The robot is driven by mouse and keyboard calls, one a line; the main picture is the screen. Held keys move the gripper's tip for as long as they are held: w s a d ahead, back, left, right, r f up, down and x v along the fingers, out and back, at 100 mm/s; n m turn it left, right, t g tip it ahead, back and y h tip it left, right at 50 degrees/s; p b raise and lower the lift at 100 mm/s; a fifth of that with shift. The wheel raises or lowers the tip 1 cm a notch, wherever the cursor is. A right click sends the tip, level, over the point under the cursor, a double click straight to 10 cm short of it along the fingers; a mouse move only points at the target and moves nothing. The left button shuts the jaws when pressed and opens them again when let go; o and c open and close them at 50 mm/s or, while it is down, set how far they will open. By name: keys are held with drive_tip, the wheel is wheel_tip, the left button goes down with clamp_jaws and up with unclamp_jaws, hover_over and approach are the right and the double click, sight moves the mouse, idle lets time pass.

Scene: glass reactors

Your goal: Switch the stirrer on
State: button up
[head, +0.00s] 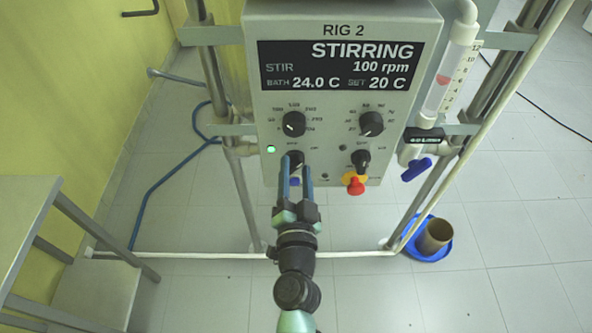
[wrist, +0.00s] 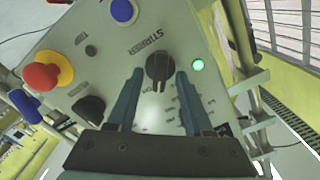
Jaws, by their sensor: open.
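The control box of rig 2 (head: 350,75) carries a display (head: 345,66) reading STIRRING, 100 rpm, bath 24.0 C, set 20 C. A green lamp (head: 270,149) is lit at its left edge; it also glows in the wrist view (wrist: 198,65). The black stirrer knob (wrist: 160,67) is beside it, under the label STIRRER in the wrist view. My gripper (head: 296,160) is open at this knob. In the wrist view its two fingertips (wrist: 160,80) lie on either side of the knob. I cannot tell whether they touch it. In the head view the fingers partly hide the knob.
A red mushroom button (head: 355,186) on yellow and a blue button (wrist: 122,10) are close by on the panel. Other black knobs (head: 371,124) sit above and right. A blue-handled valve (head: 416,170) and metal posts stand at the right. A bench (head: 30,215) is at left.

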clamp_jaws()
drive_tip(key=m, duration=0.4)
drive_tip(key=shift+m, duration=0.4)
unclamp_jaws()
idle(0.3)
